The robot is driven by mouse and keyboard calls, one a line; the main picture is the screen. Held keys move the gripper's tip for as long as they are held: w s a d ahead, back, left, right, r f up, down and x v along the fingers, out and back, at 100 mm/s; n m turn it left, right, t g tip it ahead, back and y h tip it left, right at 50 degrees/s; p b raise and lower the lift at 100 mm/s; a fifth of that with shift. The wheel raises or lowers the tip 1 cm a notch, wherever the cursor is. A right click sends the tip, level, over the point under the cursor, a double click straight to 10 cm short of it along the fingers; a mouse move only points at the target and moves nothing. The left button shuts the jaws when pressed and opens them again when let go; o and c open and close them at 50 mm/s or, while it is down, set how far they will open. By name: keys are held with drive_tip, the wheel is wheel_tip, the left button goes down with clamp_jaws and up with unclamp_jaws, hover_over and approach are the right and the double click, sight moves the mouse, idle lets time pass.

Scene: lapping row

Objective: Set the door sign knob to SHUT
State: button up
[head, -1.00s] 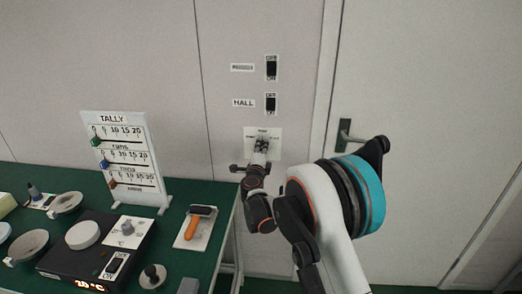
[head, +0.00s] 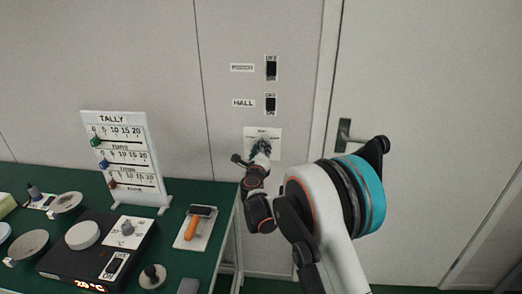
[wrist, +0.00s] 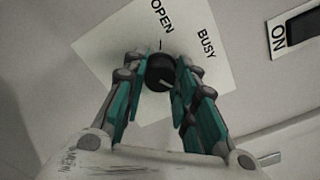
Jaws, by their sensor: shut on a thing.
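The door sign plate (head: 274,133) is a white square on the wall left of the door, and it fills the upper middle of the wrist view (wrist: 120,45). Its dark round knob (wrist: 160,70) has a pale line on its face. OPEN and BUSY read at the plate's upper side; SHUT is not visible. I cannot tell which label the knob's line marks. My gripper (wrist: 158,84) has its teal-padded fingers shut on the knob, one on each side. In the head view my gripper (head: 262,146) covers the knob and the plate's lower middle.
Two dark wall switches, the upper (head: 271,68) and the HALL one (head: 270,103), sit above the plate. A door handle (head: 345,134) is to the right.

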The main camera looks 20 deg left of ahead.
drive_tip(key=shift+c, duration=0.2)
drive_tip(key=o, duration=1.1)
drive_tip(key=shift+s, duration=0.1)
drive_tip(key=v, duration=1.1)
drive_tip(key=shift+s+d, duration=0.2)
drive_tip(key=shift+s, duration=0.2)
